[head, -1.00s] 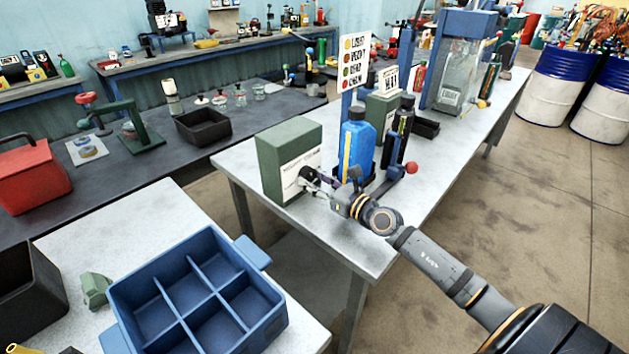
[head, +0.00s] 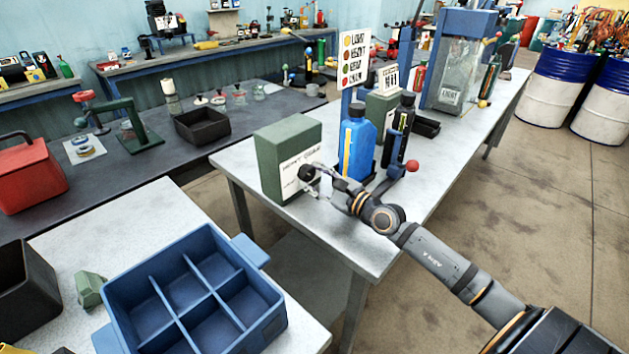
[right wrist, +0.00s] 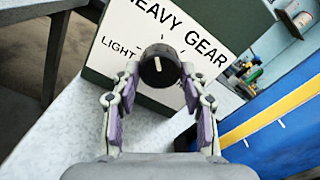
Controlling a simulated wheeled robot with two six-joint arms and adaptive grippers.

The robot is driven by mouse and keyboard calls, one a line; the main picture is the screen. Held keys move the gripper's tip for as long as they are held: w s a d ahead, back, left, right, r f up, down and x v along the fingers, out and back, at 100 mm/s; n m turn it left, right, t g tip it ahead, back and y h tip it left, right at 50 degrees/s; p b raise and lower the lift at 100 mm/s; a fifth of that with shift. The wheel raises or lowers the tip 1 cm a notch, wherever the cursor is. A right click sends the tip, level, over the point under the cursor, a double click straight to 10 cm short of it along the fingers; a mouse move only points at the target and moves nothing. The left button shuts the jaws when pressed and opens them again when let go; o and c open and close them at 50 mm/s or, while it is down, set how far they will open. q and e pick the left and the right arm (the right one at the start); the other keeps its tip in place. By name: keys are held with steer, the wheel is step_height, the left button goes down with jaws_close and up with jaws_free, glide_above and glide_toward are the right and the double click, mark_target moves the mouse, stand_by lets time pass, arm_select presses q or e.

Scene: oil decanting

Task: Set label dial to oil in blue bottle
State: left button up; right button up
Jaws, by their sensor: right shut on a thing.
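A green label box (head: 287,150) stands at the near left end of the white bench. Its white face reads HEAVY, GEAR and LIGHT around a black dial (right wrist: 159,68). The dial's white mark is nearly upright in the right wrist view, close to the words HEAVY and GEAR. My right gripper (right wrist: 160,76) is shut on the dial, a finger on each side; in the head view it reaches the box's front from the right. The blue bottle (head: 357,146) with a yellow stripe stands upright just right of the box. My left gripper is not in view.
A sign (head: 355,60) with coloured dots and oil names stands behind the bottle. A black bottle (head: 398,130) and a red-knobbed lever (head: 411,166) are close on the right. A blue divided crate (head: 190,290) is at the front left.

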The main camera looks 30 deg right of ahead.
steer(key=n+b, duration=0.1)
steer(key=n, duration=0.3)
steer(key=shift+d+n, duration=0.1)
steer(key=shift+n, duration=0.2)
steer(key=shift+r+n+b, duration=0.1)
steer(key=shift+n+b, duration=0.55)
steer(key=shift+n, duration=1.55)
steer(key=o, duration=1.1)
steer(key=shift+o, duration=0.2)
steer(key=shift+r, duration=0.1)
